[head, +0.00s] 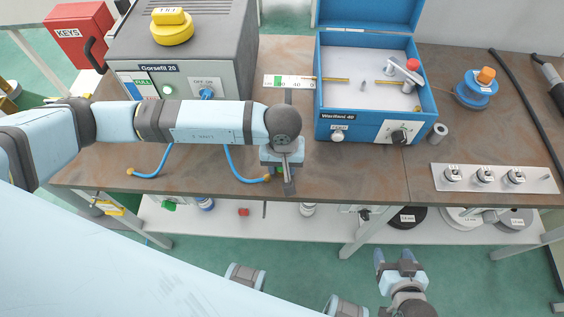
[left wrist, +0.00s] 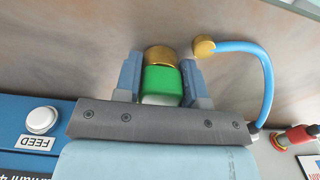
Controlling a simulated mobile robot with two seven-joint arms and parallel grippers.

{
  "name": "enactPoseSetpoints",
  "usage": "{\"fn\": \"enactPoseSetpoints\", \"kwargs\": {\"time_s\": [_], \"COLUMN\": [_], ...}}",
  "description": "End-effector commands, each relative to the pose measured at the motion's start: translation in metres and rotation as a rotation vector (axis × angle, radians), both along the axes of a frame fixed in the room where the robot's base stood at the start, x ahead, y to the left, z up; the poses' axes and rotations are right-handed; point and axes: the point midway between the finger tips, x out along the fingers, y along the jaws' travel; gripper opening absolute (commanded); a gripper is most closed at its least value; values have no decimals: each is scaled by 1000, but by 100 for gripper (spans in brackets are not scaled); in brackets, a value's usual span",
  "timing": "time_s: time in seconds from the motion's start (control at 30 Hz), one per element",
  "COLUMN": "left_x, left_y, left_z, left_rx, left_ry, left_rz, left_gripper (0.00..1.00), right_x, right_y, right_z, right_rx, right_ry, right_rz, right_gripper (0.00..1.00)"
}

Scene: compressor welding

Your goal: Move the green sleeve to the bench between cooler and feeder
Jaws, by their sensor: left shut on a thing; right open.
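My left gripper (head: 284,172) is over the front part of the brown bench (head: 335,172), at an x between the grey cooler (head: 180,50) and the blue feeder (head: 375,125). In the left wrist view, its fingers (left wrist: 163,85) are shut on the green sleeve (left wrist: 162,80), which has a brass-coloured end. In the head view the gripper mostly hides the sleeve. I cannot tell whether the sleeve touches the bench. My right gripper (head: 394,258) is open and empty, in front of the bench and low in the picture.
A blue hose with a brass tip (head: 264,179) lies close left of my left gripper; it also shows in the left wrist view (left wrist: 240,50). A scale strip (head: 290,83) lies behind. A steel plate with several fittings (head: 495,178) is at the right. A lower shelf holds spools.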

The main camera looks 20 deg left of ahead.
Motion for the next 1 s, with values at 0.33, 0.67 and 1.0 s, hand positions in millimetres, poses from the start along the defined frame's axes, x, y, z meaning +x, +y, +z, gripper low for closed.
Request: {"fn": "enactPoseSetpoints", "kwargs": {"time_s": [0.33, 0.67, 1.0], "left_x": [0, 0, 1], "left_y": [0, 0, 0], "left_z": [-3, -2, 47], "left_rx": [1, 1, 0], "left_ry": [0, 0, -3], "left_rz": [1, 1, 0], "left_gripper": [53, 63, 63], "right_x": [-1, 0, 0], "right_y": [0, -1, -1], "right_z": [-5, -2, -3], "right_rx": [2, 1, 1], "right_ry": [6, 3, 1], "right_rz": [-1, -2, -2], "right_gripper": [64, 64, 64]}}
